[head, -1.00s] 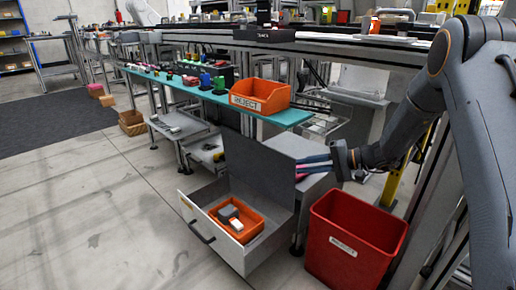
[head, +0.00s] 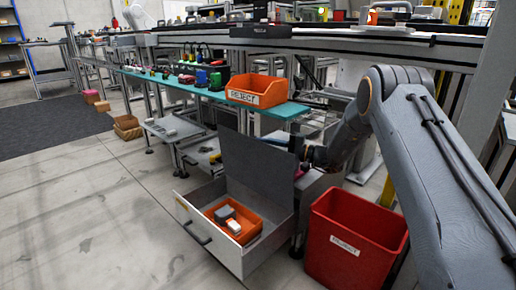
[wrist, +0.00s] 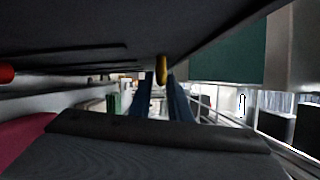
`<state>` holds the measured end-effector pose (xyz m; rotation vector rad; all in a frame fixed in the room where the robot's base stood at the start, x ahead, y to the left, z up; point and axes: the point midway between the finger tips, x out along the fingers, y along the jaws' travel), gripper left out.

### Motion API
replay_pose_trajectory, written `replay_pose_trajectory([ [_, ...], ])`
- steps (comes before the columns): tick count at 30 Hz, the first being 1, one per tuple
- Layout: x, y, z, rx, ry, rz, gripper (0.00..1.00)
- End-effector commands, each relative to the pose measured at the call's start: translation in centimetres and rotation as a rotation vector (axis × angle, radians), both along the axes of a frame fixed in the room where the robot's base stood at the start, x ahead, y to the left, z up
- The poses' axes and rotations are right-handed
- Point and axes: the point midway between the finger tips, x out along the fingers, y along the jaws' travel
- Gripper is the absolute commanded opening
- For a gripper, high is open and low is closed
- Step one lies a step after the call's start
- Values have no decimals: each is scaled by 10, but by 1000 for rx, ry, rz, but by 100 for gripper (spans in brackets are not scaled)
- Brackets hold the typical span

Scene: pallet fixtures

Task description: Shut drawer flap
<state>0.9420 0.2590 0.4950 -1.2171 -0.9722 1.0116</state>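The drawer (head: 212,248) stands pulled out, with its dark handle bar on the front. The grey flap (head: 258,165) stands up, tilted, along the drawer's back right side. My gripper (head: 300,166) is at the right, behind the flap's right edge, and is mostly hidden by my arm and the flap. In the wrist view two dark blue fingers (wrist: 162,95) show with a narrow gap between them and nothing clearly held. I cannot tell whether the gripper touches the flap.
An orange bin (head: 256,222) with grey and white pieces sits in the drawer. A red reject bin (head: 350,245) stands on the floor to the right, under my arm. A teal shelf (head: 180,88) with an orange reject tray (head: 258,90) is above.

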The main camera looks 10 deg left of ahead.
Motion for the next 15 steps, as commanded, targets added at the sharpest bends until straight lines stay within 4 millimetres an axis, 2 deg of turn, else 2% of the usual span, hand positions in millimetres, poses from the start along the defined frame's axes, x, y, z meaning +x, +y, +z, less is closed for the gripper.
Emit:
replay_pose_trajectory([
  [6,5,18,1,0,0,1,17],
  [15,5,19,1,0,1,0,15],
])
